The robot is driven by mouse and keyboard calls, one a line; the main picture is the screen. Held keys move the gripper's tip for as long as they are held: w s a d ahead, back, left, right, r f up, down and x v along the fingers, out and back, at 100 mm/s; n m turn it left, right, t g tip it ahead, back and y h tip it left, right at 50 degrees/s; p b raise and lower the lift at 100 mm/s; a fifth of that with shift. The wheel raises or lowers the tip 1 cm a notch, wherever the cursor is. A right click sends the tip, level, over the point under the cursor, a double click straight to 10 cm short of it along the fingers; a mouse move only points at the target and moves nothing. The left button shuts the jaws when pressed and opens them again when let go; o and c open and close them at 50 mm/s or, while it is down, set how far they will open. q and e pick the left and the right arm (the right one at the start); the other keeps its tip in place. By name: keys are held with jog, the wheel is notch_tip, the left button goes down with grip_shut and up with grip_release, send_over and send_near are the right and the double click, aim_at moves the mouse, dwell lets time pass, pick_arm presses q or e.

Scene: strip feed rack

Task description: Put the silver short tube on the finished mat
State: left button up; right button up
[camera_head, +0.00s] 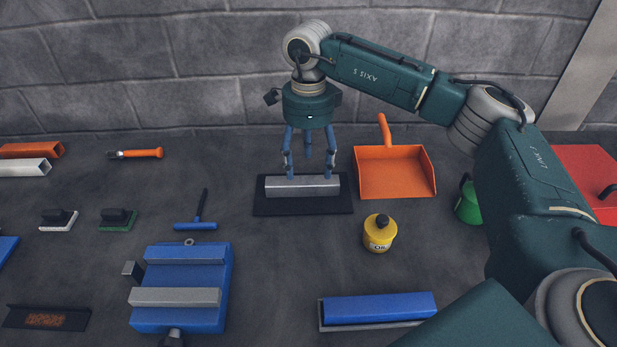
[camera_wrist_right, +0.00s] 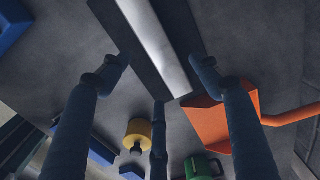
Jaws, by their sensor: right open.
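A silver short tube (camera_head: 295,191) lies lengthwise on a dark mat (camera_head: 303,209) at the back middle of the bench. In the right wrist view the tube (camera_wrist_right: 156,45) runs between two of my spread fingers. My right gripper (camera_head: 308,172) is open and points down, with its blue fingers just over the tube; whether they touch it is hard to tell. My left gripper is not in view.
An orange dustpan (camera_head: 396,174) lies to the right of the mat, with a yellow oil can (camera_head: 380,235) in front. A blue vise (camera_head: 190,270), two brushes and other tubes (camera_head: 22,167) are to the left. A blue bar (camera_head: 378,307) lies in front.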

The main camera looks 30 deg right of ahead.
aim_at(309, 183)
notch_tip(309, 183, up, 7)
jog(key=shift+b, duration=0.4)
jog(key=shift+f, duration=0.2)
